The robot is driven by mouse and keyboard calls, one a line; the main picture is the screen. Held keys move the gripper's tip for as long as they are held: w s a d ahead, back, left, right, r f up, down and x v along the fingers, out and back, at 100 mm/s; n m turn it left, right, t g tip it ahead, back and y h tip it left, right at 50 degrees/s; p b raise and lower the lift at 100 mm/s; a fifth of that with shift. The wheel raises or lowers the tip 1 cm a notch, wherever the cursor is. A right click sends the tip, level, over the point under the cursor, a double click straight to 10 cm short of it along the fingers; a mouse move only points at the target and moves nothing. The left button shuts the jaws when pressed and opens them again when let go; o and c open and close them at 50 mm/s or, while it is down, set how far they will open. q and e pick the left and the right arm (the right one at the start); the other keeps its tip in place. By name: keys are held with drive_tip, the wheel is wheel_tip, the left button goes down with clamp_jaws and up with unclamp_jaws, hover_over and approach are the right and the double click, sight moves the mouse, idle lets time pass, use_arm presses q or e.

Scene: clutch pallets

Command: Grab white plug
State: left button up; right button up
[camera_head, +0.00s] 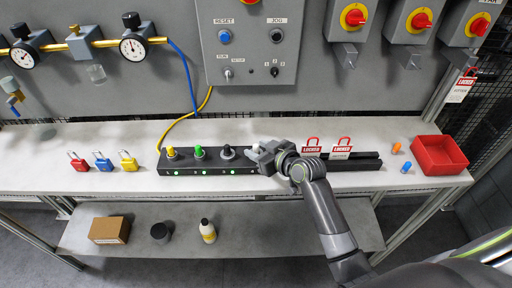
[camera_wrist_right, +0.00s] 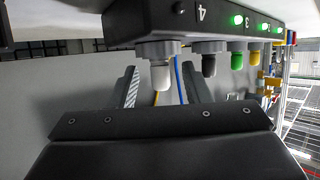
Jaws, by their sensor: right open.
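The white plug (camera_wrist_right: 160,72) sits in the socket numbered 4 of a black power strip (camera_wrist_right: 215,22), which appears upside down in the right wrist view. In the head view the white plug (camera_head: 256,147) is partly hidden by my right gripper (camera_head: 258,155). My right gripper is open. In the wrist view its fingers (camera_wrist_right: 160,88) stand one on each side of the white plug, with gaps visible. Black (camera_head: 228,152), green (camera_head: 199,151) and yellow (camera_head: 171,152) plugs sit in the same strip (camera_head: 190,163). My left gripper is in neither view.
Red (camera_head: 80,164), blue (camera_head: 103,164) and yellow (camera_head: 128,164) padlocks stand at the left. LOCKED tags (camera_head: 311,148) stand at a dark rack (camera_head: 365,163). A red bin (camera_head: 440,168) and earplug-like pieces (camera_head: 405,167) lie right. A grey control panel (camera_head: 250,65) rises behind.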

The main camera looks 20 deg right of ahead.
drive_tip(key=shift+x, duration=0.8)
drive_tip(key=shift+s, duration=0.1)
clamp_jaws()
